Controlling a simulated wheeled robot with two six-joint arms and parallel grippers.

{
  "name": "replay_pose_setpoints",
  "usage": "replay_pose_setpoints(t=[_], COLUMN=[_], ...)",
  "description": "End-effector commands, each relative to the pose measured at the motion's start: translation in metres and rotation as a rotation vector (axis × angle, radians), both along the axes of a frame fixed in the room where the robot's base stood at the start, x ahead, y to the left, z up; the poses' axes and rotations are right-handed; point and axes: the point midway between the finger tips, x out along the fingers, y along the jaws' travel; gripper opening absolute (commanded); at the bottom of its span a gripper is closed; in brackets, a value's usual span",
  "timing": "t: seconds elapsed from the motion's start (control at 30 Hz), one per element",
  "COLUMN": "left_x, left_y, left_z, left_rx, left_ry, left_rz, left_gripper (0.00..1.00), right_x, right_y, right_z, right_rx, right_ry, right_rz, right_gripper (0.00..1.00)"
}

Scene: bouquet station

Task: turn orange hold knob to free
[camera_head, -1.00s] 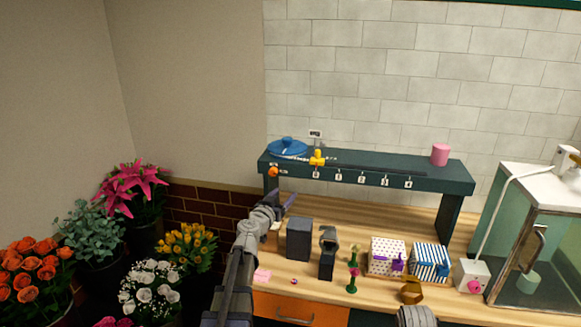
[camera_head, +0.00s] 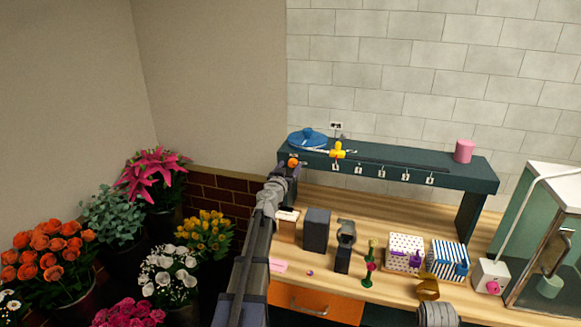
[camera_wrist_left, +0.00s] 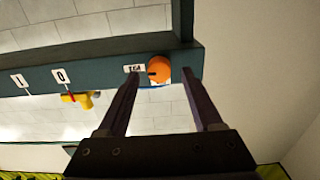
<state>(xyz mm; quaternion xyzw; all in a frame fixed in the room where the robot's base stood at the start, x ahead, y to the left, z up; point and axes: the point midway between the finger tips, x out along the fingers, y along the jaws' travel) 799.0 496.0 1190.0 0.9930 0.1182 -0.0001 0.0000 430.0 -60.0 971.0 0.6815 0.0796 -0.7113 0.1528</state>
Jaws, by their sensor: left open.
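The orange hold knob (camera_head: 293,162) sits on the front face of the dark green shelf, at its left end. In the left wrist view the round knob (camera_wrist_left: 159,70) shows a dark mark on its left side, beside a small white label (camera_wrist_left: 133,68) too small to read. My left gripper (camera_head: 291,172) is at the knob in the head view. In the left wrist view its two fingers are apart, with the knob showing between their tips. I cannot tell whether either finger touches it.
The shelf (camera_head: 400,170) carries a yellow slider (camera_head: 338,150), numbered labels, a blue lidded thing (camera_head: 307,138) and a pink cylinder (camera_head: 464,151). Boxes, including a dark one (camera_head: 316,230), stand on the wooden counter below. Flower buckets fill the left; a glass cabinet (camera_head: 545,240) stands right.

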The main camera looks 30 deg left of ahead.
Motion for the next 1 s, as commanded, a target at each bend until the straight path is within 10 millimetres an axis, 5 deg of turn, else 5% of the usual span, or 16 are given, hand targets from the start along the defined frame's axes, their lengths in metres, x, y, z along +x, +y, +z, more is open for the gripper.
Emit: replay_pose_setpoints(t=[0.33,0.9,1.0], left_x=[0.0101,0.0099,0.0099], left_y=[0.0017,0.0018,0.0018], left_z=[0.0,0.0,0.0], left_rx=[0.0,0.0,0.0], left_ry=[0.0,0.0,0.0], left_rz=[-0.001,-0.001,-0.001], left_gripper=[0.67,0.04,0.0], right_x=[0.0,0.0,0.0], right_y=[0.0,0.0,0.0], right_z=[0.0,0.0,0.0], right_rx=[0.0,0.0,0.0], right_ry=[0.0,0.0,0.0], right_rz=[0.0,0.0,0.0], right_gripper=[0.5,0.5,0.5])
